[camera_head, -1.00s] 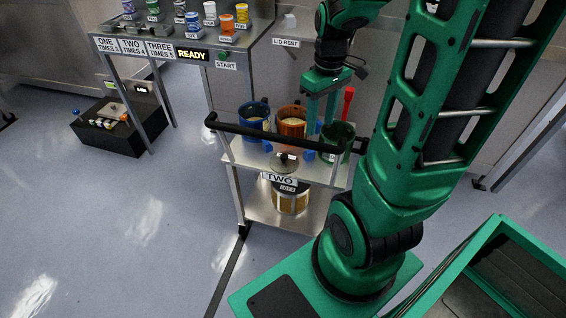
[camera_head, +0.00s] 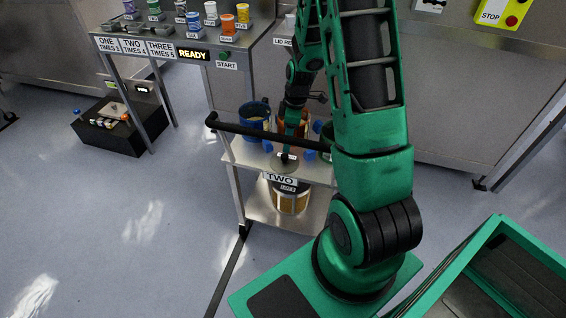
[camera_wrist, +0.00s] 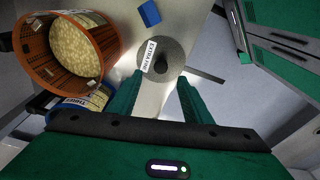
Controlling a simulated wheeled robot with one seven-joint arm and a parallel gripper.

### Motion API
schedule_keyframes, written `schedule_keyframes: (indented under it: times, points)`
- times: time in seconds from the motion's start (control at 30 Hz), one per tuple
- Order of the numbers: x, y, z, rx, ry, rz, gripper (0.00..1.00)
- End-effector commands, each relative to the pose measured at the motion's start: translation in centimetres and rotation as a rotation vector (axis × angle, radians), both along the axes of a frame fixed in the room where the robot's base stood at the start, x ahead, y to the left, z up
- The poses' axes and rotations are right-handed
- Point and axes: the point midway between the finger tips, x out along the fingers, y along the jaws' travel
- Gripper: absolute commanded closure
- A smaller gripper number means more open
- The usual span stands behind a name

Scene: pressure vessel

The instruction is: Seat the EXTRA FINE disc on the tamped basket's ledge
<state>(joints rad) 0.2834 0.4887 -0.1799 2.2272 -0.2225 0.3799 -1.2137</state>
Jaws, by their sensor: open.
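The EXTRA FINE disc (camera_wrist: 168,58) is a grey round plate with a dark central knob and a white label, lying on the cart top. It also shows in the head view (camera_head: 284,162) near the cart's front edge. My gripper (camera_wrist: 157,84) is open, its two green fingers reaching toward the disc's near edge with nothing held between them. An orange basket (camera_wrist: 70,48) filled with pale tan material stands upper left in the wrist view; whether it is the tamped one I cannot tell. In the head view my arm partly hides this basket (camera_head: 305,122).
The cart (camera_head: 238,158) has a black handle bar (camera_head: 250,130) along its front. A blue container (camera_head: 256,110) stands left of the orange basket. A small blue block (camera_wrist: 149,13) lies beyond the disc. A lower shelf (camera_head: 262,212) holds another container (camera_head: 290,200).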

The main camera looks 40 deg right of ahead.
Motion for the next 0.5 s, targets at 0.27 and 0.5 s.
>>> schedule_keyframes:
  times: [0.27, 0.5]
  points:
    - [0.1, 0.2, -2.1, 0.0, 0.0, -0.001, 0.55]
    - [0.2, 0.5, -5.1, 0.001, 0.002, -0.002, 0.55]
